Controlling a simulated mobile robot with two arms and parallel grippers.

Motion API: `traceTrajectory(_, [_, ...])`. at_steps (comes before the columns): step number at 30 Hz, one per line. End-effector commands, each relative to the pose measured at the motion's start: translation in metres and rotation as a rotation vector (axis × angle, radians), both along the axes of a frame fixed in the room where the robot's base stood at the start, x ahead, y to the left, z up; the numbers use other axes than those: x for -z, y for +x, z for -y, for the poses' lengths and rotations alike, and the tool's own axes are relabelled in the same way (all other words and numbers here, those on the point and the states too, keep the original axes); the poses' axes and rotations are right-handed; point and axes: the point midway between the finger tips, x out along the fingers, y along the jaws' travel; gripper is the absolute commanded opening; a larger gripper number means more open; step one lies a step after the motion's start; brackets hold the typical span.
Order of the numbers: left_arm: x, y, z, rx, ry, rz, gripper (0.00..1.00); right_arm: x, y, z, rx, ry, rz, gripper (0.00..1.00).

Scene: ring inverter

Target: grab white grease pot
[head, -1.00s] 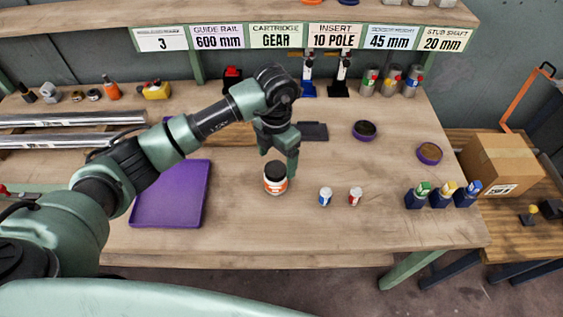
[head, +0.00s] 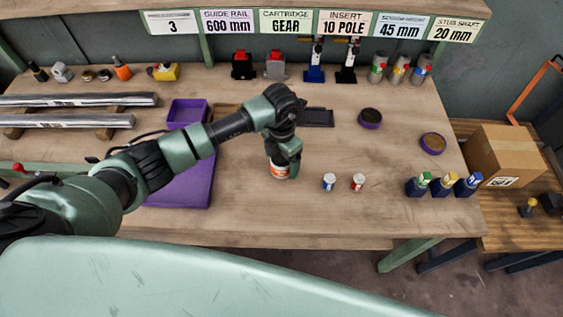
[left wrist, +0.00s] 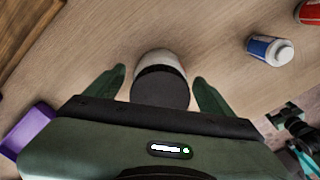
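The white grease pot (head: 279,172) stands upright on the wooden table, with an orange label and a dark lid. In the head view my left gripper (head: 284,158) is over it and hides its top. In the left wrist view the pot (left wrist: 160,62) sits between the two green fingers of my left gripper (left wrist: 158,82). The fingers are apart, with a gap visible on each side of the dark lid. My right gripper is in neither view.
Two small bottles, one blue-and-white (head: 329,181) and one red-and-white (head: 358,181), stand to the right of the pot. A purple tray (head: 185,190) lies to the left, partly under my arm.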

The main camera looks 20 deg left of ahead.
Motion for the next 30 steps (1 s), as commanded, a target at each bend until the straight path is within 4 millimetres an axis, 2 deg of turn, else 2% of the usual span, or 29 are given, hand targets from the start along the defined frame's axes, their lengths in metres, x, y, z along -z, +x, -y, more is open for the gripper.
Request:
traceTrajectory(1, [0.000, 0.000, 0.000, 0.000, 0.000, 0.000, 0.69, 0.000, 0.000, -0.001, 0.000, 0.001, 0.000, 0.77])
traceTrajectory(7, [0.000, 0.000, 0.000, 0.000, 0.000, 0.000, 0.14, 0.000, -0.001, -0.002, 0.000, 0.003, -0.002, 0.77])
traceTrajectory(15, [-0.002, 0.001, 0.000, 0.000, -0.001, 0.002, 0.12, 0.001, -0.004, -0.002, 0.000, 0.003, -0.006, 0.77])
traceTrajectory(20, [-0.011, 0.002, 0.000, -0.001, -0.001, 0.004, 0.12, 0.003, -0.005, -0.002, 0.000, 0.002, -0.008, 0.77])
traceTrajectory(26, [-0.044, 0.002, 0.000, 0.001, -0.002, 0.007, 0.12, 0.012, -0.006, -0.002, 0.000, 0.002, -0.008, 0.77])
traceTrajectory(30, [-0.083, 0.003, 0.000, 0.002, -0.001, 0.010, 0.12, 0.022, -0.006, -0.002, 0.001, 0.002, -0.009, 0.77])
